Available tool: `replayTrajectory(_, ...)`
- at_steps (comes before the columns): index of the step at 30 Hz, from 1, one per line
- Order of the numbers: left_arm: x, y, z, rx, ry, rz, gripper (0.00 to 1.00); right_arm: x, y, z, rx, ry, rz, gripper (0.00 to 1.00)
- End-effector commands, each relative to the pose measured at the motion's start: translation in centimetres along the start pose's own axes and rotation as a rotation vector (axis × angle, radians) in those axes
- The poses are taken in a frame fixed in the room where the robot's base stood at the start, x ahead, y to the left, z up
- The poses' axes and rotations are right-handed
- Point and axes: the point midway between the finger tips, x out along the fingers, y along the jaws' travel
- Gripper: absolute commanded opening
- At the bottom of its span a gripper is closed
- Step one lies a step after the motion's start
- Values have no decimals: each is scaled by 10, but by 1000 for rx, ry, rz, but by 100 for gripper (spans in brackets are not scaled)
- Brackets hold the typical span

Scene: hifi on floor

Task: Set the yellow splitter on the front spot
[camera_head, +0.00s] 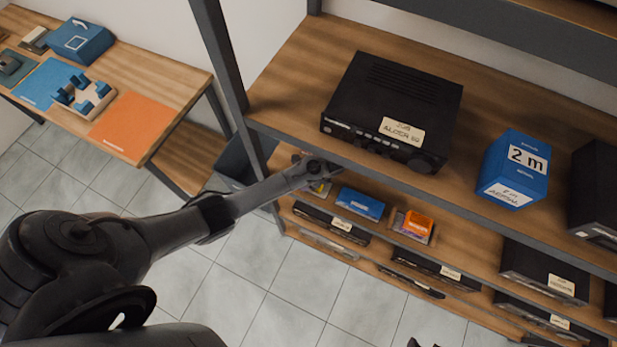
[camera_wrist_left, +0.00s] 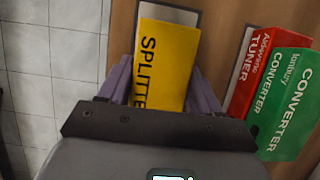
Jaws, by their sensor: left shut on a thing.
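The yellow splitter (camera_wrist_left: 168,62) is a flat box with black lettering, seen in the left wrist view. My left gripper (camera_wrist_left: 160,85) is shut on it, with a purple-grey finger along each side. A pale patch with a white edge (camera_wrist_left: 172,13) shows just beyond the splitter's far end, on the wooden shelf. It may be a marked spot; I cannot tell whether the splitter touches it. In the head view my left arm reaches under the upper shelf, where the gripper is mostly hidden. My right gripper is not in view.
A red tuner box (camera_wrist_left: 256,75) and a green converter box (camera_wrist_left: 287,105) stand close to the splitter's right. In the head view, a blue box (camera_head: 360,203) and an orange box (camera_head: 417,224) lie on the lower shelf. The upper shelf edge (camera_head: 400,187) overhangs.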

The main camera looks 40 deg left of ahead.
Motion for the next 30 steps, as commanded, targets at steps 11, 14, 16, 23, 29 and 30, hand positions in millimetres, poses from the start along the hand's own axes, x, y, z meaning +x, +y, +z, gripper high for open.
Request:
replayTrajectory(11,0,0,0,0,0,0,94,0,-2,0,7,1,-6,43)
replayTrajectory(14,0,0,0,0,0,0,94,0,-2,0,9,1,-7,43)
replayTrajectory(16,0,0,0,0,0,0,94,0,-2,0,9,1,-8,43)
replayTrajectory(23,-18,0,-1,1,2,-1,94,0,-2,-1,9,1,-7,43)
replayTrajectory(29,-52,0,-1,0,2,-3,94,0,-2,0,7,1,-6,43)
replayTrajectory(30,-59,-1,-1,0,3,-3,94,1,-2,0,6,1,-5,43)
